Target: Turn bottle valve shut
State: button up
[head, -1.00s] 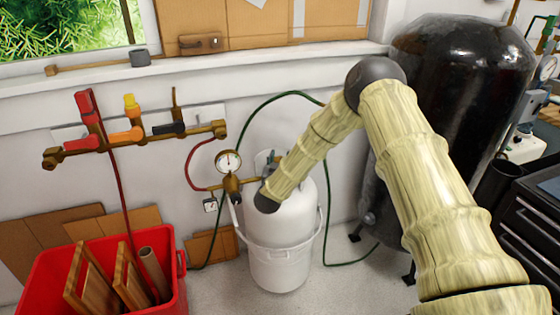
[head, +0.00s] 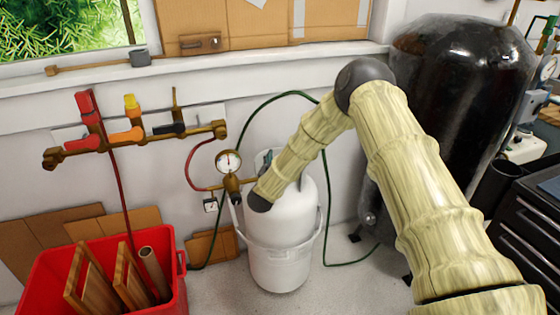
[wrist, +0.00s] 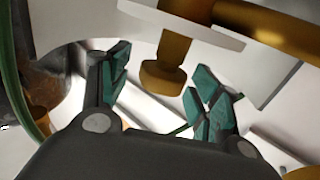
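The white gas bottle (head: 285,215) stands upright in a white bucket (head: 280,270) by the wall. A brass regulator (head: 232,185) with a round gauge (head: 229,162) sits at its upper left. My arm covers most of the bottle's top in the head view, so the valve is largely hidden there. In the wrist view my gripper (wrist: 155,74) is open, its teal-padded fingers apart. A brass fitting with a knob-like end (wrist: 162,76) hangs below a pale disc (wrist: 185,22) and lies between or just beyond the fingers. I cannot tell whether they touch.
A wall manifold (head: 130,140) with coloured levers is at left, its red hose running down to a red crate (head: 60,265) of boards. A green hose (head: 250,120) loops around the bottle. A large black tank (head: 450,110) stands to the right. Some floor is clear beside the bucket.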

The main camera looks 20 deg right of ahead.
jog(key=v, duration=1.2)
jog(key=shift+f, duration=0.1)
dwell(0.4)
jog(key=s+a+f+n+g+y+p, duration=0.1)
jog(key=s+f+n+g+y+p, duration=0.25)
jog(key=s+f, duration=0.7)
jog(key=s+a+f+n+g+y+p, duration=0.1)
jog(key=s+f+n+g+y+p, duration=0.15)
jog(key=s+f+y, duration=0.75)
jog(key=s+d+r+g+h+p, duration=0.1)
jog(key=s+g, duration=0.3)
jog(key=s, duration=1.2)
jog(key=s+d+r+g+h+p, duration=0.1)
jog(key=s+g, duration=0.4)
jog(key=s, duration=1.2)
jog(key=shift+d+r+h+p, duration=0.3)
jog(key=shift+d+h+p, duration=0.55)
jog(key=shift+d+p, duration=0.3)
